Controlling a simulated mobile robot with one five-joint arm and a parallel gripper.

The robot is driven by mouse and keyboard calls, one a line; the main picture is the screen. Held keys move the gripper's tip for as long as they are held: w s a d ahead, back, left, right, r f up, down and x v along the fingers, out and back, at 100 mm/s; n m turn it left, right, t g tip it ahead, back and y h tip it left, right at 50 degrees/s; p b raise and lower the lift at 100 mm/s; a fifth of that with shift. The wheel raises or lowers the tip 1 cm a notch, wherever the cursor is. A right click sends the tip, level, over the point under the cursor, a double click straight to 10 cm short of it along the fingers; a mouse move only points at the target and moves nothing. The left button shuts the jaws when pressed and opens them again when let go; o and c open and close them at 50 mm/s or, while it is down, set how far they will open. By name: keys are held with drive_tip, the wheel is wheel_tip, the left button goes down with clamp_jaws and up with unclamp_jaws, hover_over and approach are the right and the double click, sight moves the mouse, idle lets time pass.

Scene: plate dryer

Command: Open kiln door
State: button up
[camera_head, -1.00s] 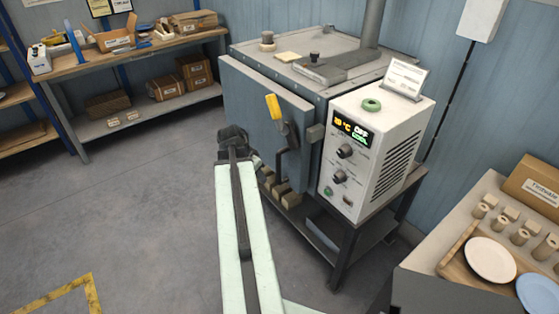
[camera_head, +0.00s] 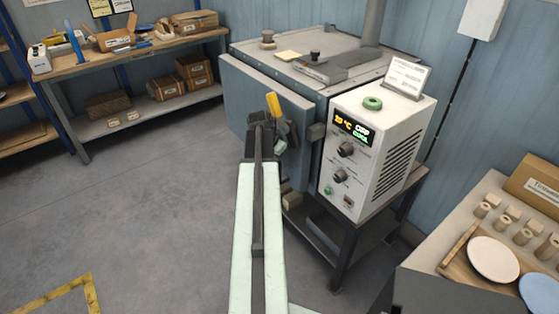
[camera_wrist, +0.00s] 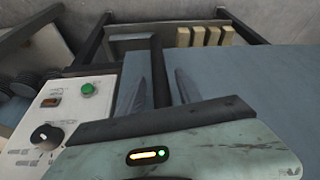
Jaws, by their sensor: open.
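The grey kiln (camera_head: 345,85) stands on a dark metal stand. Its blue-grey door (camera_head: 250,90) looks closed against the body; it also shows in the wrist view (camera_wrist: 240,75). A dark handle with a yellow grip (camera_head: 273,104) is on the door near its right edge. My gripper (camera_head: 266,138) is in front of the door at the handle, and my arm hides the handle's lower part. In the wrist view my gripper (camera_wrist: 159,82) is open, with the dark handle bar (camera_wrist: 157,65) between its two fingers. I cannot tell whether either finger touches it.
The white control box (camera_head: 370,145) with a lit display is right of the door. Pale blocks (camera_wrist: 205,36) lie on the stand's lower part. A table with plates (camera_head: 492,258) stands at the right, and a wooden shelf bench (camera_head: 130,50) at the back left. Floor left of my arm is clear.

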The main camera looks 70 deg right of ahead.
clamp_jaws()
idle(1.2)
